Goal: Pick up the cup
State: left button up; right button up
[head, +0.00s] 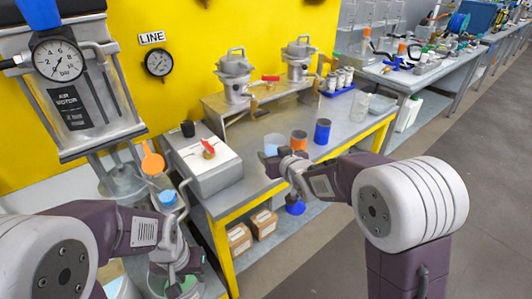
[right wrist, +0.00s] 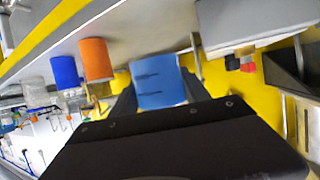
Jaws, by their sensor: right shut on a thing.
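A light blue cup (head: 274,142) is at the front edge of the metal bench in the head view, partly hidden by my right gripper (head: 279,167). In the right wrist view the cup (right wrist: 158,80) sits between the two dark fingers, which are shut on it. Dark marks show on its side. I cannot tell whether it touches the bench. My left gripper (head: 183,262) is low at the left, over a metal vessel (head: 178,285) with green inside. Its fingertips are not clear.
An orange cup (head: 299,140) and a dark blue cup (head: 322,131) stand on the bench (head: 352,128), right of the light blue cup. Metal pots (head: 234,75) stand behind. A grey box (head: 214,172) is to the left. Brown boxes (head: 263,222) are below.

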jog(key=shift+s+d+r, duration=0.9)
jog(key=shift+s+r, duration=0.05)
jog(key=shift+s, duration=0.2)
jog(key=shift+a, duration=0.15)
